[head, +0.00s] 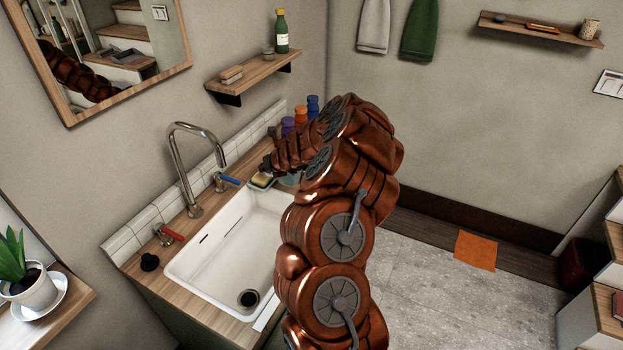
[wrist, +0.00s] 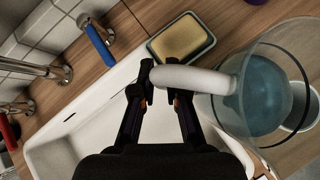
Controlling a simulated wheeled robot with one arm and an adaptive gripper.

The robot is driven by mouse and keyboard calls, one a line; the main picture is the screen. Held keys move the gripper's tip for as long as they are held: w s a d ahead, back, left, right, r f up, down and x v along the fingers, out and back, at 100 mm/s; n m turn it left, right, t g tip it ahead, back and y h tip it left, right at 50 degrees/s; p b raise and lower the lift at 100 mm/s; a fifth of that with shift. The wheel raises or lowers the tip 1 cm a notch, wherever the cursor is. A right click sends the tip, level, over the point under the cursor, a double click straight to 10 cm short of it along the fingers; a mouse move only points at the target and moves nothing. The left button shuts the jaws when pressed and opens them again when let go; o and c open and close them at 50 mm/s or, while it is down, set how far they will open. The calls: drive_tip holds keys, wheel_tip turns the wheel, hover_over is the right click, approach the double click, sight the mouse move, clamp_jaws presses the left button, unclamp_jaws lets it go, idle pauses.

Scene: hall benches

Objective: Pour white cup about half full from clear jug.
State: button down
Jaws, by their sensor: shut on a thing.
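The clear jug (wrist: 258,92) fills the right side of the wrist view, with bluish water inside. My gripper (wrist: 160,88) is shut on its thick white handle (wrist: 200,79). In the head view, a small pale part of the jug (head: 289,179) shows beside my arm, which hides the rest. A pale round rim, likely the white cup (wrist: 304,112), shows at the right edge of the wrist view, partly behind the jug's glass. I cannot see how much is in it, nor tell the jug's exact tilt.
A white sink (head: 215,255) with a tall tap (head: 183,165) lies left of my arm. A yellow sponge in a dark dish (wrist: 181,40) sits close to the handle. Purple, orange and blue bottles (head: 301,116) stand at the counter's back.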

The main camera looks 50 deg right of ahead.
drive_tip(key=shift+s+d+f+n+g+h, duration=0.1)
drive_tip(key=shift+d+f+n+g+h, duration=0.1)
drive_tip(key=shift+f+n+g+h, duration=0.25)
drive_tip(key=shift+d+r, duration=0.15)
drive_tip(key=shift+r, duration=2.4)
